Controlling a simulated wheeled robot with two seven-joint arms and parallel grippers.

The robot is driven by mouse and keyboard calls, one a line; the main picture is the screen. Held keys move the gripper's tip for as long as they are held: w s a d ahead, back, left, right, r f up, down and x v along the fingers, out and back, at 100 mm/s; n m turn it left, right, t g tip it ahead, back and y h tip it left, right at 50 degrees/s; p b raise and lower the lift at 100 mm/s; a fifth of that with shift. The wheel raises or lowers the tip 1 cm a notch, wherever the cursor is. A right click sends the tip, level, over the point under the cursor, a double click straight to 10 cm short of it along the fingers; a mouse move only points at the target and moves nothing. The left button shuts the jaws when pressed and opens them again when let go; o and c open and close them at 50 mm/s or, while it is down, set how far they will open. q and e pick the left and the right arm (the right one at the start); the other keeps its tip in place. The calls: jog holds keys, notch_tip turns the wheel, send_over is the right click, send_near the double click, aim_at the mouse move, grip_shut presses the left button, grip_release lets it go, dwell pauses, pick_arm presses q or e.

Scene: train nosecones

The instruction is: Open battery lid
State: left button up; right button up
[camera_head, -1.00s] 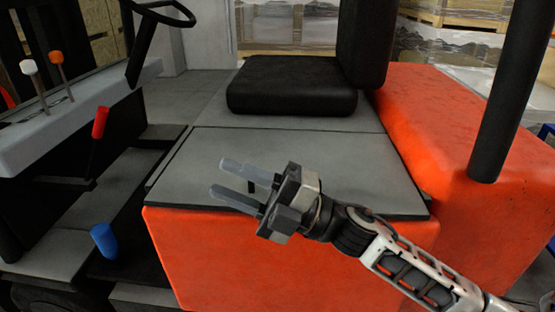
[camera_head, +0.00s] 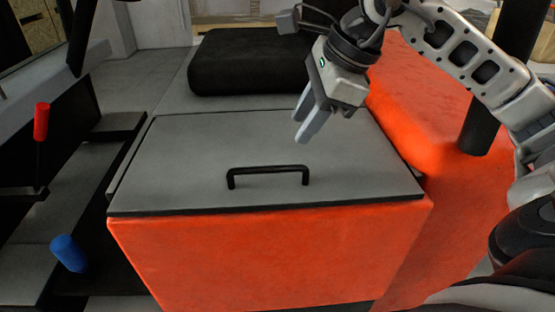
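The battery lid (camera_head: 190,150) is a grey flat panel lying closed on top of the red-orange battery housing (camera_head: 270,262). A black bar handle (camera_head: 268,169) stands up near the lid's front edge. My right gripper (camera_head: 301,124) hangs above the rear right part of the lid, behind and above the handle and apart from it. Its two grey fingers point down and toward the camera, spread apart with nothing between them. My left gripper is out of view.
A black seat (camera_head: 248,64) sits behind the lid. A black post (camera_head: 490,95) rises from the orange body at right. A red-gripped lever (camera_head: 41,122) and a blue cylinder (camera_head: 69,253) are at left. The space above the handle is clear.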

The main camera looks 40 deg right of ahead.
aim_at(278, 170)
jog(key=x, duration=1)
jog(key=shift+w+f, duration=0.15)
jog(key=shift+f, duration=0.1)
grip_shut()
